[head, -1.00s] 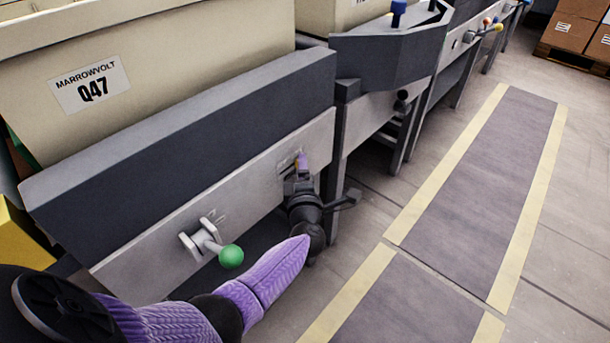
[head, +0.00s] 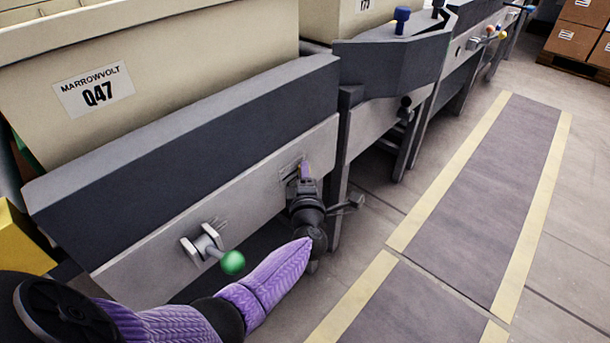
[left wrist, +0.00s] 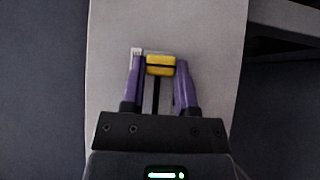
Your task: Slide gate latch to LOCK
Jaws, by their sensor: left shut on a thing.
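The gate latch shows in the left wrist view as a yellow block (left wrist: 160,66) at the upper end of a dark slot in a pale plate. My left gripper (left wrist: 160,75) has its two purple fingers on either side of this block and is shut on it. In the head view my left gripper (head: 304,170) is at the right part of the grey front panel (head: 262,188). The yellow block is hidden there behind the fingers. A small marking shows beside the left finger in the wrist view, too small to read. My right gripper is not in view.
A clamp-like handle with a green ball (head: 232,262) sticks out of the panel left of the gripper. A cream bin (head: 170,50) labelled Q47 stands above. More workstations continue to the right. The floor lane (head: 470,190) with yellow edges is clear.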

